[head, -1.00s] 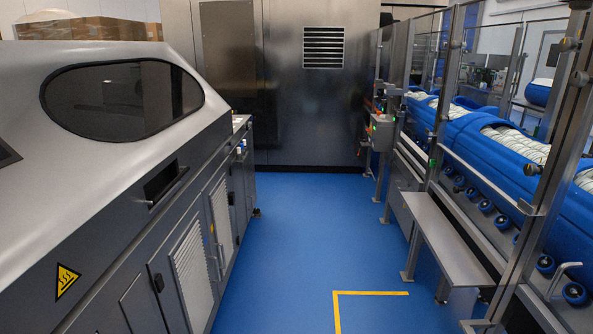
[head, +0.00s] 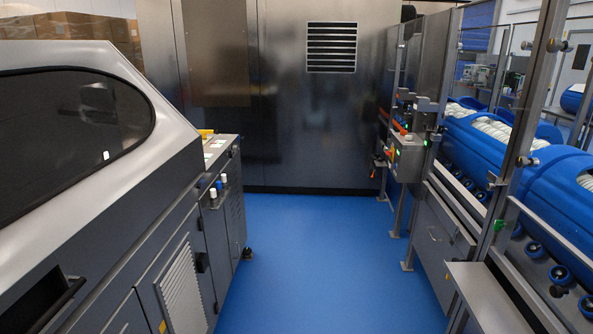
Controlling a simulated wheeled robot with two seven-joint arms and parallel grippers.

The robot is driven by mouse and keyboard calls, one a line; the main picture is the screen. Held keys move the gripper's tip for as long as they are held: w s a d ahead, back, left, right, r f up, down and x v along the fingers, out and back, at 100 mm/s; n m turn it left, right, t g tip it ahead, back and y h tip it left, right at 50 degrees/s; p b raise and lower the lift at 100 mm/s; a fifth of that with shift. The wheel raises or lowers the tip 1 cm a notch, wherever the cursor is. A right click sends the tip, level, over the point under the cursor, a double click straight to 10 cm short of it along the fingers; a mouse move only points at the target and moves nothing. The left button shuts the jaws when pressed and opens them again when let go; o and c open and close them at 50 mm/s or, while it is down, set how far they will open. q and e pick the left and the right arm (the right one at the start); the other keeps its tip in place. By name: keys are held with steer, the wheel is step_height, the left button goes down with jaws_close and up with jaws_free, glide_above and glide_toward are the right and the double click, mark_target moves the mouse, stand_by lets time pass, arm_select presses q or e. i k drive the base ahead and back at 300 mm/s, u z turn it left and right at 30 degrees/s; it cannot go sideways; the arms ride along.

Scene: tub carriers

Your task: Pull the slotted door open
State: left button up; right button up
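A grey door with a pale slotted panel (head: 181,292) is low on the side of the machine at left in the head view. It looks shut, and its lower part is cut off by the frame's bottom edge. A small black latch or handle (head: 202,262) sits on the machine's side just right of it. A darker slotted panel (head: 236,216) shows farther along the same side. A tall steel cabinet (head: 290,130) at the back has a slotted vent (head: 331,47) high on its front. Neither of my grippers is in view.
The blue floor (head: 300,250) is clear between the left machine (head: 140,200) and the conveyor line on the right. A steel step or bench (head: 490,295) juts into the aisle at lower right. A control box (head: 407,158) stands farther back on the right.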

mark_target(233, 206)
steer(key=i, duration=3.85)
steer(key=u, duration=2.3)
